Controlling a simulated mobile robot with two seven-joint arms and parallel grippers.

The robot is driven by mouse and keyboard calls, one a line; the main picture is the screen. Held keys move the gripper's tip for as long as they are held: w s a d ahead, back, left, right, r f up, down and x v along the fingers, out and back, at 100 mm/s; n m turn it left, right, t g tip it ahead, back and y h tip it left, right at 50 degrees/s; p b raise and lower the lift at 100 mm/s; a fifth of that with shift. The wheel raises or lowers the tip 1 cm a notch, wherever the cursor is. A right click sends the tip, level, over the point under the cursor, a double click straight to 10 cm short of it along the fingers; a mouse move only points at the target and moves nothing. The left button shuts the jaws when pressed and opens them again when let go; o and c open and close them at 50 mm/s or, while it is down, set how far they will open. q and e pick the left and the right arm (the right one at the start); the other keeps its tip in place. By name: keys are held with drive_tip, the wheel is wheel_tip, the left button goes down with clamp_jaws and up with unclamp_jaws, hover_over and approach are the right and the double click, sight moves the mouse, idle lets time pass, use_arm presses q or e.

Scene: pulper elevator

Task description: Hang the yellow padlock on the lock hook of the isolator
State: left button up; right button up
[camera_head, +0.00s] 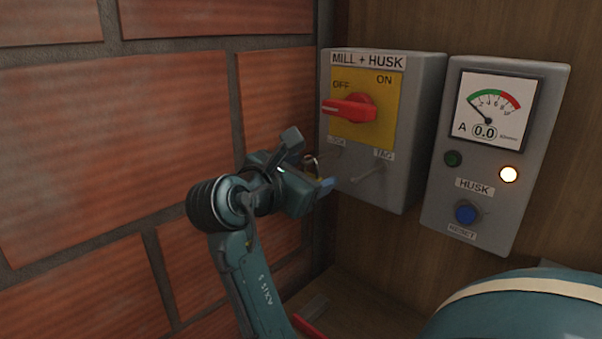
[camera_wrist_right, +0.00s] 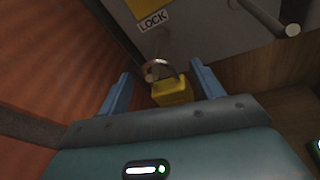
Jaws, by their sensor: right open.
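The isolator (camera_head: 411,120) is a grey box labelled MILL + HUSK, with its red handle (camera_head: 350,107) turned towards OFF. The yellow padlock (camera_wrist_right: 172,91) is just below the LOCK label, its body down and its metal shackle (camera_wrist_right: 158,69) up at the lock hook. The shackle seems to be on the hook, but the exact contact is too small to tell. My right gripper (camera_wrist_right: 163,86) is open, one blue finger on each side of the padlock with gaps showing. In the head view my right gripper (camera_head: 310,163) partly hides the padlock. My left gripper is not in view.
A brick wall (camera_head: 120,130) stands close to the left of my right arm. The TAG peg (camera_head: 368,173) sticks out to the right of the lock hook. A grey HUSK panel (camera_head: 495,150) with a gauge, a lit lamp and a blue reset button is further right.

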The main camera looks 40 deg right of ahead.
drive_tip(key=b+v, duration=0.1)
drive_tip(key=v, duration=1.2)
drive_tip(key=shift+a, duration=0.1)
